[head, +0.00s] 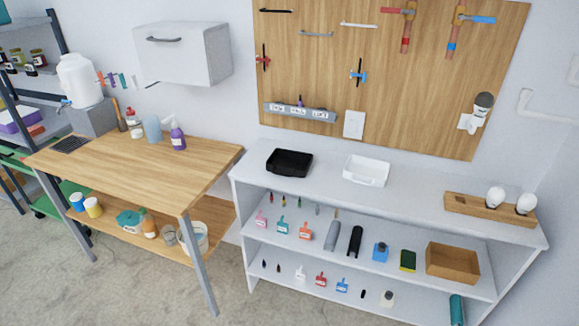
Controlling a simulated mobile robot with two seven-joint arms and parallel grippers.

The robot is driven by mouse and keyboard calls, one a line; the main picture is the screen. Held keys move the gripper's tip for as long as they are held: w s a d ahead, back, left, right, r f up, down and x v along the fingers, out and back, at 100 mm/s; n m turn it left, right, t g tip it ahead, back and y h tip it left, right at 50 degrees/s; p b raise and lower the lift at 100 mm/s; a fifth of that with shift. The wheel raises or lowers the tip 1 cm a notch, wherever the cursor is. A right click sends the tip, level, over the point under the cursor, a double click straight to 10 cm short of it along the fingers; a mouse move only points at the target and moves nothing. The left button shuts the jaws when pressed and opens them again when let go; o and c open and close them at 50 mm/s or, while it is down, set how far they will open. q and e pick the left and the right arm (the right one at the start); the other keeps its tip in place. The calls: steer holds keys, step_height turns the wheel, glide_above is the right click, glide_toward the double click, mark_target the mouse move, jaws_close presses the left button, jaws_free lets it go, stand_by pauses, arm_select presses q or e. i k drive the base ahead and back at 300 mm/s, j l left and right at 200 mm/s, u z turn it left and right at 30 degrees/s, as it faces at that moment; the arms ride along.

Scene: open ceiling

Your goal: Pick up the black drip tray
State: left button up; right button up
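A shallow black tray (289,162) lies on the left part of the top of a white shelf unit (322,182), in the head view. It sits flat and looks empty. A white tray (366,171) of similar size lies to its right, a short gap apart. Neither of my grippers shows in this view, so nothing of their state can be seen.
A wooden table (140,170) stands left of the shelf unit, with a purple spray bottle (177,136) near its back edge. A wooden holder (487,209) with two white bulbs is at the unit's right end. A pegboard (390,90) hangs behind. The floor in front is clear.

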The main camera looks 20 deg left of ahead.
mark_target(282, 162)
steer(key=i+j, duration=0.25)
steer(key=i, duration=0.2)
steer(key=i+j, duration=0.3)
steer(key=i+u, duration=0.05)
steer(key=i, duration=0.05)
